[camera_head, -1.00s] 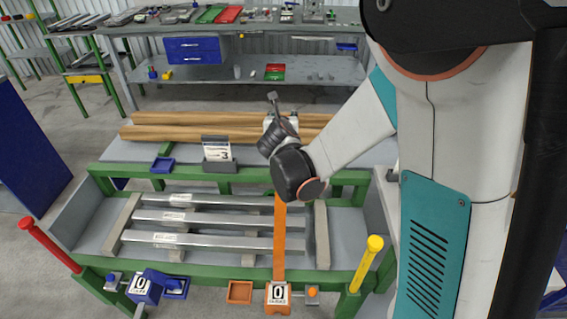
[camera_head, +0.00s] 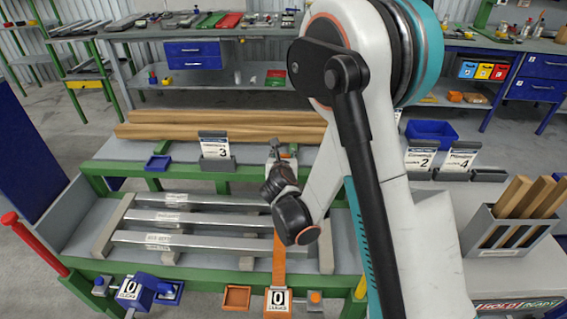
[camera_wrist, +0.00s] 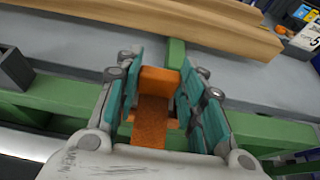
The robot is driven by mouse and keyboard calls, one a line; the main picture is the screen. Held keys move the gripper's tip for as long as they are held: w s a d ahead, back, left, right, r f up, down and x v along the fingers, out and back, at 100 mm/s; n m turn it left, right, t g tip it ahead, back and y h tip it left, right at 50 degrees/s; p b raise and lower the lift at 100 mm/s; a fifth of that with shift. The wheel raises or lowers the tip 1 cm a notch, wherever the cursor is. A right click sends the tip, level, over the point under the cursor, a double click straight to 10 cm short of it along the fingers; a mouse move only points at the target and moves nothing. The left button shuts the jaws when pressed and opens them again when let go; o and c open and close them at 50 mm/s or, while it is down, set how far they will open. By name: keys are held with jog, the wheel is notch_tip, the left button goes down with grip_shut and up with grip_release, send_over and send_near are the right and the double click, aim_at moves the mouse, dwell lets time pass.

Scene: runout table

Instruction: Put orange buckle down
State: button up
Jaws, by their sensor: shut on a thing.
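The orange buckle (camera_wrist: 158,82) shows in the wrist view between the teal pads of my gripper (camera_wrist: 158,92), which is shut on it. An orange strap (camera_head: 279,262) runs from the orange winder (camera_head: 277,301) at the front rail, over the silver bars, up to my arm. In the head view my gripper (camera_head: 281,160) is above the far green rail, behind the bars. My wrist hides the buckle there. A small orange tray (camera_head: 237,298) sits on the front rail, left of the winder, and looks empty.
Silver bars (camera_head: 190,218) lie across the green-framed table. Wooden beams (camera_head: 200,125) lie behind it. A number 3 sign (camera_head: 214,146) and a blue tray (camera_head: 158,163) stand at the far side. A blue winder (camera_head: 137,290) is at front left.

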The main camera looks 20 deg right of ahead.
jog(key=shift+f, duration=0.35)
jog(key=o, duration=1.1)
jog(key=shift+o, duration=0.2)
jog(key=shift+s+a+r, duration=0.1)
jog(key=shift+s+r, duration=0.1)
jog(key=shift+r, duration=0.05)
jog(key=v, duration=1.1)
jog(key=shift+s, duration=0.3)
jog(key=shift+r, duration=0.1)
